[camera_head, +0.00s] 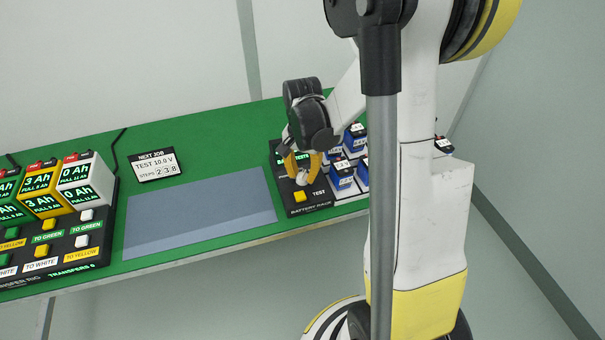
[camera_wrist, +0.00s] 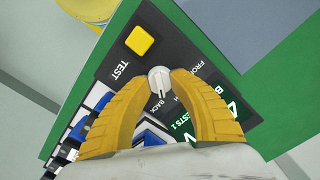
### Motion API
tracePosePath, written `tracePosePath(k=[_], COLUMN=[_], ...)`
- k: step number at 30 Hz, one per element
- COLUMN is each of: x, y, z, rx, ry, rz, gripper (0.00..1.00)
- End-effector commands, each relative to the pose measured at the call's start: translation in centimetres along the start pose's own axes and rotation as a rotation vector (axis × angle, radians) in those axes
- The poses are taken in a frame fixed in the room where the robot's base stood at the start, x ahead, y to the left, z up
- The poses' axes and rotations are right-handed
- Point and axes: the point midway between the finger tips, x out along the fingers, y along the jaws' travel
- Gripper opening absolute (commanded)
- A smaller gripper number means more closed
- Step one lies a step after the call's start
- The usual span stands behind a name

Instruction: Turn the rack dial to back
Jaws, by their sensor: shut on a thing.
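The rack dial (camera_wrist: 159,77) is a small white knob on the black battery rack (camera_wrist: 188,48). It also shows in the head view (camera_head: 302,179), low between the fingers. My gripper (camera_wrist: 160,82) has its yellow fingers closed on both sides of the dial; it also shows over the rack in the head view (camera_head: 302,172). The word BACK is beside the dial toward the palm, and a partly covered FRONT label is to its right.
A yellow TEST button (camera_wrist: 140,41) is close to the dial. Blue-and-white batteries (camera_head: 342,173) stand right of my gripper. A grey mat (camera_head: 200,212) and a NEXT JOB sign (camera_head: 155,165) lie left. A transfer rig with battery blocks (camera_head: 43,190) is at far left.

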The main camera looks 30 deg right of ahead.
Motion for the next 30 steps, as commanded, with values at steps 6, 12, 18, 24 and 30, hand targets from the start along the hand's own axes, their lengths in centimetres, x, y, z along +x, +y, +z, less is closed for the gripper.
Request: tracePosePath(k=[6,12,18,24,30], x=[0.06,0.06,0.06,0.06,0.06], y=[0.05,0.05,0.05,0.06,0.06], z=[0.05,0.05,0.06,0.06,0.06], rx=[0.123,0.189,0.215,0.218,0.217], ry=[-0.001,-0.001,-0.001,-0.001,-0.001], rz=[0.001,0.001,0.001,0.001,0.001], gripper=[0.00,0.00,0.00,0.00,0.36])
